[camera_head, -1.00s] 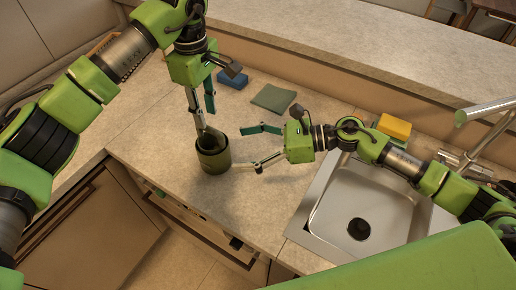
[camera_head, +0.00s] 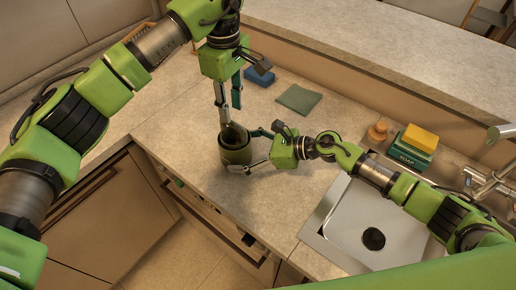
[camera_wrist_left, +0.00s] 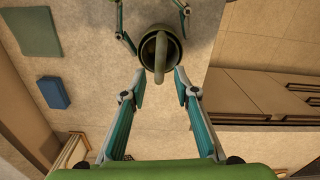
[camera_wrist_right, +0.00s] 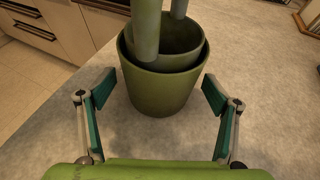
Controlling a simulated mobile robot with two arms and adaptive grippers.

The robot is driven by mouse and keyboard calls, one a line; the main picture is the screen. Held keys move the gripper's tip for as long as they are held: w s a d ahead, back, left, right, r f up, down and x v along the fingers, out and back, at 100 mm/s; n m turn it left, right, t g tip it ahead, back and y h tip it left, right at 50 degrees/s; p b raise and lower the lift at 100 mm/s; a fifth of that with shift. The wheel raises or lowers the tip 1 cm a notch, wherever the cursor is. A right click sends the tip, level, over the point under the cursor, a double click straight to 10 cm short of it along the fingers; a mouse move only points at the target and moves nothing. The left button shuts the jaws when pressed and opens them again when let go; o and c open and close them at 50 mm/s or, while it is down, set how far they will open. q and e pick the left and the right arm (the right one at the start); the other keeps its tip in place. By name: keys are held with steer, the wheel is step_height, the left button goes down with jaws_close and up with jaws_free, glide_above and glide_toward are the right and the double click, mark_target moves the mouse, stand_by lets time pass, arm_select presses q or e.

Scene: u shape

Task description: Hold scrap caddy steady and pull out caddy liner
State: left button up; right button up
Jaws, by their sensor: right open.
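The scrap caddy (camera_head: 236,157) is a dark green round bin standing on the counter; it also shows in the right wrist view (camera_wrist_right: 160,98). The green caddy liner (camera_wrist_right: 185,43) sits inside it, with a raised arched handle (camera_wrist_left: 160,52). My left gripper (camera_wrist_left: 159,83) points down from above, open and empty; the handle's near end lies in line with the gap between its fingertips. My right gripper (camera_wrist_right: 158,92) is low beside the caddy, open, one finger to each side of its near wall, with gaps visible. The liner's bottom is hidden.
A blue block (camera_head: 260,76) and a green cloth (camera_head: 298,99) lie behind the caddy. The sink (camera_head: 365,225) is at right, with a soap box (camera_head: 410,155), yellow sponge (camera_head: 421,139) and orange-brown object (camera_head: 377,132) behind it. The counter's front edge is close to the caddy.

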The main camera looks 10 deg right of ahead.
steer(key=shift+x, duration=1.1)
steer(key=c, duration=1.6)
steer(key=shift+o, duration=0.2)
